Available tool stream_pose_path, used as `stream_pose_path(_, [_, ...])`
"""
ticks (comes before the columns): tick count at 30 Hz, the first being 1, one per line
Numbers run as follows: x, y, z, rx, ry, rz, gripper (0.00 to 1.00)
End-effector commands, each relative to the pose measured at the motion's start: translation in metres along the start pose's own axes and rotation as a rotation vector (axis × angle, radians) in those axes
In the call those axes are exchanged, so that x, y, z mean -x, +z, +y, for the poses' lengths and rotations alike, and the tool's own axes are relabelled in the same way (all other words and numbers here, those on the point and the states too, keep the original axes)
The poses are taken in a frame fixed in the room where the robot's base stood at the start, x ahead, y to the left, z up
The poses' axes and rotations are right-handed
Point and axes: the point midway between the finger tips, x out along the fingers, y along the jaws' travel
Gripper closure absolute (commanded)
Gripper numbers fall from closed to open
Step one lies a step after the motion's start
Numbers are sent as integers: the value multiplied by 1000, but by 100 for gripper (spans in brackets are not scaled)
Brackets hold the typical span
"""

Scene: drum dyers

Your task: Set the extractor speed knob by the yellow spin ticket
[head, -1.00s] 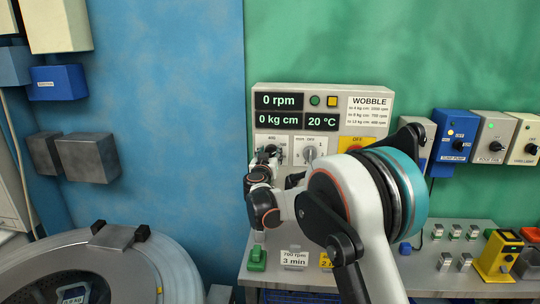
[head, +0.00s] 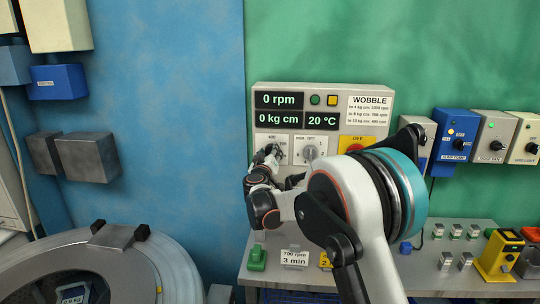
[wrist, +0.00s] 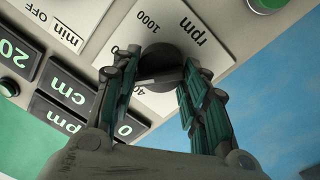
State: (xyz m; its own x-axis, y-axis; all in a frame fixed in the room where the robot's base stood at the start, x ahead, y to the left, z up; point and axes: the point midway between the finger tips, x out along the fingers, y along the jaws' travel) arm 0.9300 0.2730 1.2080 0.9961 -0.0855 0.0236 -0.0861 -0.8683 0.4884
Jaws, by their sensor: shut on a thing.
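The rpm knob (wrist: 162,64) is dark and round, on a white plate marked rpm, 1000 and a partly hidden 40. My gripper (wrist: 158,84) is shut on it, with a finger on each side. In the head view my gripper (head: 268,153) is at the left dial of the control panel (head: 350,91), largely covering that dial. The panel display reads 0 rpm, 0 kg cm and 20 °C. A yellow ticket (head: 325,260) stands on the bench, mostly hidden by my arm; only a 2 is legible. A white ticket (head: 294,258) beside it reads 700 rpm, 3 min.
A second dial (head: 309,152) marked min is right of the held knob. A yellow OFF plate (head: 352,141) is partly behind my arm. A WOBBLE chart (head: 370,112) lists weights and rpm. The extractor drum (head: 170,265) is lower left; switch boxes (head: 455,135) line the right wall.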

Motion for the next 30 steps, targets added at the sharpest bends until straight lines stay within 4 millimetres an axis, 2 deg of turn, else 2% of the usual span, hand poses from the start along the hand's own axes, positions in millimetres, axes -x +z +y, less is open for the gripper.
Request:
stream_pose_path(15, [0,1,-2,442,1,26,83])
stream_pose_path(30, [0,2,-3,618,2,36,83])
